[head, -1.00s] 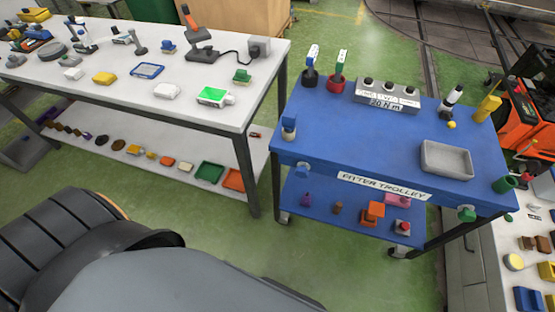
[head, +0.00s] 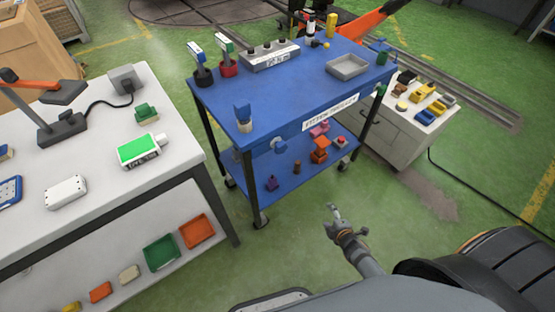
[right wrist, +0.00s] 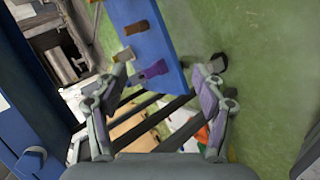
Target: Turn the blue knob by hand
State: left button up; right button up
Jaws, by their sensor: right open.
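The blue knob (head: 278,146) sits on the front edge of the blue trolley (head: 290,100), towards its left corner. In the right wrist view a pale blue part that looks like this knob (right wrist: 32,158) shows at the lower left against a dark blue panel. My right gripper (head: 333,210) is in front of the trolley, below and to the right of the knob, apart from it. Its two fingers are spread and empty in the right wrist view (right wrist: 161,78). My left gripper is out of view.
A green knob (head: 381,90) is at the trolley's right end. The lower shelf (head: 254,171) holds small coloured items. A white table (head: 95,165) stands at left, close to the trolley. A low cabinet (head: 385,138) stands at right. Green floor in front is clear.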

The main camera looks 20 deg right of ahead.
jog(key=w+a+r+n+t+y+b, duration=0.2)
jog(key=w+a+r+n+t, duration=0.1)
jog(key=w+r+n, duration=0.35)
jog(key=n+t+y+b, duration=0.3)
jog(key=n+y, duration=0.2)
jog(key=n, duration=0.7)
send_near(283, 150)
jog(key=p+x, duration=0.3)
jog(key=x, duration=0.7)
jog(key=shift+p, duration=0.35)
jog(key=shift+w+a+f, duration=0.1)
jog(key=shift+w+a, duration=0.2)
jog(key=shift+w, duration=0.25)
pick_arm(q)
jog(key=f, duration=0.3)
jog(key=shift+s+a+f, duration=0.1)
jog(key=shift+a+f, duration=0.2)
pick_arm(e)
jog(key=c, duration=1.1)
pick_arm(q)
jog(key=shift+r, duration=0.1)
pick_arm(e)
jog(key=shift+c, duration=0.2)
